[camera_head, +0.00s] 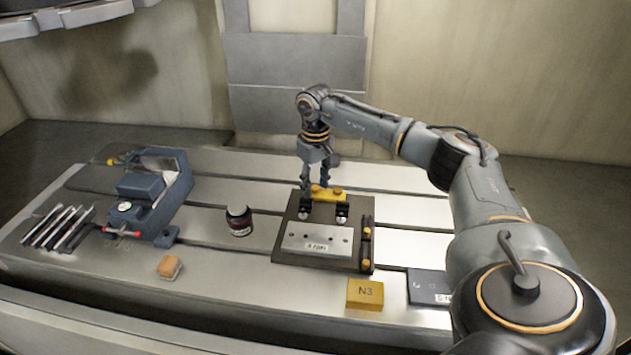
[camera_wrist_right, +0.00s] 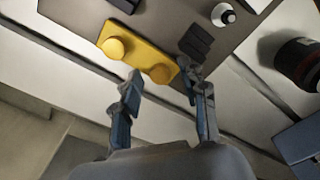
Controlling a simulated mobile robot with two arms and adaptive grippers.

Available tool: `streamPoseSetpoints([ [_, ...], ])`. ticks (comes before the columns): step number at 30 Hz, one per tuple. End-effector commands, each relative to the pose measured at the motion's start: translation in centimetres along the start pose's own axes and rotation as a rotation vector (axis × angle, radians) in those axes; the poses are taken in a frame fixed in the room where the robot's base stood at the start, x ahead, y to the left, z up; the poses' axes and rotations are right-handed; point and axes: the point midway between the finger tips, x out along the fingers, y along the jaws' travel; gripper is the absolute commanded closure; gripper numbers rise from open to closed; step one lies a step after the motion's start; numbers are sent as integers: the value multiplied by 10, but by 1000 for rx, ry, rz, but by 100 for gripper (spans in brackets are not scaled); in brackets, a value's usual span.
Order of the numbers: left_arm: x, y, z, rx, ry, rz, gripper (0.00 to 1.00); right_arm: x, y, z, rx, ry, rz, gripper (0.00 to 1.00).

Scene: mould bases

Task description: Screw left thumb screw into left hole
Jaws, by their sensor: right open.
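A yellow bar (camera_head: 328,196) with two round yellow thumb screws lies at the back of a dark base plate (camera_head: 290,262). In the head view the left thumb screw (camera_head: 316,188) is by my right gripper (camera_head: 320,184), and the right thumb screw (camera_head: 338,190) is just beside it. In the wrist view, turned round, the left thumb screw (camera_wrist_right: 160,73) shows between my open right fingers (camera_wrist_right: 160,86), which are empty; I cannot tell whether they touch it. The right thumb screw (camera_wrist_right: 114,48) lies outside them. The holes under the screws are hidden. My left gripper is out of view.
A silver plate (camera_head: 316,240) lies in front of the bar. A dark bottle (camera_head: 239,220) and a blue vise (camera_head: 150,196) stand left. A yellow N3 block (camera_head: 365,294) and a small tan block (camera_head: 170,267) lie at the front. The slotted table is clear behind.

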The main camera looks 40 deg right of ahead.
Motion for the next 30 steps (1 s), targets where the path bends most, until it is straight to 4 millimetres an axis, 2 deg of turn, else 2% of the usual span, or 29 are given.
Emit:
streamPoseSetpoints([
  [5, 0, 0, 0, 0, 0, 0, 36, 0, 0, 0, 0, 0, 0, 57],
  [9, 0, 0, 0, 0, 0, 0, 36, 0, 0, 0, 0, 0, 0, 85],
  [11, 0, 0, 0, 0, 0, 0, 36, 0, 0, 0, 0, 0, 0, 97],
  [12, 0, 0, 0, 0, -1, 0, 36, 0, 0, 0, 0, 0, 0, 100],
  [19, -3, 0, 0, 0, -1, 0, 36, -3, 0, 0, 0, 1, -1, 100],
  [30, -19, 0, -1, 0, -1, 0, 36, -25, 0, 0, 0, 2, -1, 100],
])
